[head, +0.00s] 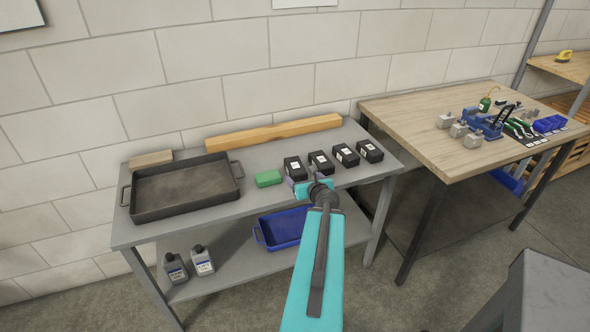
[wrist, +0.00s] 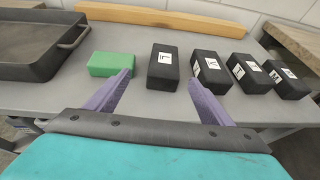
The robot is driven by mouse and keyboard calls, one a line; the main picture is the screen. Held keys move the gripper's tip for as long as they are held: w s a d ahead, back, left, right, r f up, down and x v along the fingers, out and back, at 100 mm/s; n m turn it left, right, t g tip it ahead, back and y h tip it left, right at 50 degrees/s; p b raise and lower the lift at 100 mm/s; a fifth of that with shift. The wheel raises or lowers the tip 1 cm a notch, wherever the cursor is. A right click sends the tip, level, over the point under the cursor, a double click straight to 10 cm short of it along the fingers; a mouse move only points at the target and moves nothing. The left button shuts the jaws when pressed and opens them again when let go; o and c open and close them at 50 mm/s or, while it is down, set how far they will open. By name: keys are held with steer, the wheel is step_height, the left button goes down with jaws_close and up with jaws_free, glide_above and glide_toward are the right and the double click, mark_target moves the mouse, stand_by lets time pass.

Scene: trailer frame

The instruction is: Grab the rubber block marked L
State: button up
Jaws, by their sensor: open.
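The black block marked L (wrist: 162,68) lies on the grey table, its white label facing up. It is the leftmost of the black blocks, also seen in the head view (head: 293,165). My gripper (wrist: 160,82) is open and empty, its purple fingers pointing at the L block from the near side. In the wrist view the left fingertip shows between the green block and the L block, and the right one before the neighbouring black block. In the head view my gripper (head: 301,184) partly covers the table in front of the block.
A green block (wrist: 111,64) lies left of the L block. Several other labelled black blocks, such as the nearest one (wrist: 212,71), stand to its right. A wooden beam (head: 273,132) lies behind the row. A dark tray (head: 185,210) is at left; a blue tray (head: 282,230) is below.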

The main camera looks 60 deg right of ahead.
mark_target(297, 170)
steer(key=shift+s+d, duration=0.15)
steer(key=shift+s, duration=0.05)
steer(key=shift+d+f, duration=0.1)
steer(key=shift+f, duration=0.05)
steer(key=shift+w+d+f+b, duration=0.1)
steer(key=shift+b, duration=0.35)
steer(key=b+x, duration=0.2)
steer(key=b, duration=0.1)
steer(key=shift+w+d+f, duration=0.1)
steer(key=shift+w+d, duration=0.4)
steer(key=shift+w, duration=0.1)
steer(key=shift+x, duration=2.3)
steer(key=shift+f+p, duration=0.1)
steer(key=shift+p, duration=0.2)
